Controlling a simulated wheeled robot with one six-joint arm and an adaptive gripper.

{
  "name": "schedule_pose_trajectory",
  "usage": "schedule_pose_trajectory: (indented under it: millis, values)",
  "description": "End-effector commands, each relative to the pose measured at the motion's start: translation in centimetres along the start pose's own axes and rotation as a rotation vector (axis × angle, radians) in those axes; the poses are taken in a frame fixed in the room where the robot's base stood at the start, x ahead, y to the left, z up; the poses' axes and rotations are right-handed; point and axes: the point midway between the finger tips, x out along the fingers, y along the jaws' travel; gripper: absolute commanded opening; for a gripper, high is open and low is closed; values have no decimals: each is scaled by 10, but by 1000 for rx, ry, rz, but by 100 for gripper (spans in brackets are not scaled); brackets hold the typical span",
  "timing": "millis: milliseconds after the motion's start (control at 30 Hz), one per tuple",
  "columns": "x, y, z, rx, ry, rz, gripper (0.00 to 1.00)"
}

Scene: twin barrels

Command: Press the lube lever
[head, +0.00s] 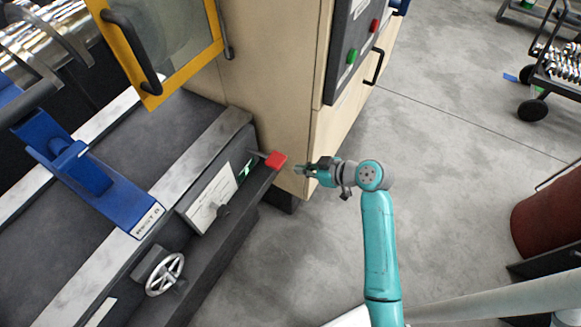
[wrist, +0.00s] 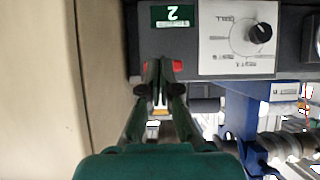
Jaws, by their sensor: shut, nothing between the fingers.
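A lever with a red handle (head: 276,160) sticks out from the right end of the dark machine front, beside a green label (head: 246,169). My gripper (head: 303,170) is just right of the red handle in the head view, its fingers pointing at it, and is shut and empty. In the wrist view the shut fingertips (wrist: 159,68) cover the middle of the red handle (wrist: 178,66), and red shows on both sides of them. The green label (wrist: 173,16) bears a 2, seen upside down. I cannot tell whether the fingertips touch the handle.
A white dial plate (head: 207,203) with a black knob and a handwheel (head: 165,274) lie left of the lever. A beige cabinet (head: 275,85) stands close behind my gripper. Its panel has green (head: 351,56) and red buttons. Open floor (head: 455,170) lies to the right.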

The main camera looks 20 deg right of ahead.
Motion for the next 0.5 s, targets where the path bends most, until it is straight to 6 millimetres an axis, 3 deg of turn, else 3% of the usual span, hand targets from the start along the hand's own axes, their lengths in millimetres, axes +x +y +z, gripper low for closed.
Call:
schedule_pose_trajectory:
  millis: [200,500]
  values:
    - [-36,1,-2,-2,5,3,0]
    - [-51,0,-3,-4,6,2,0]
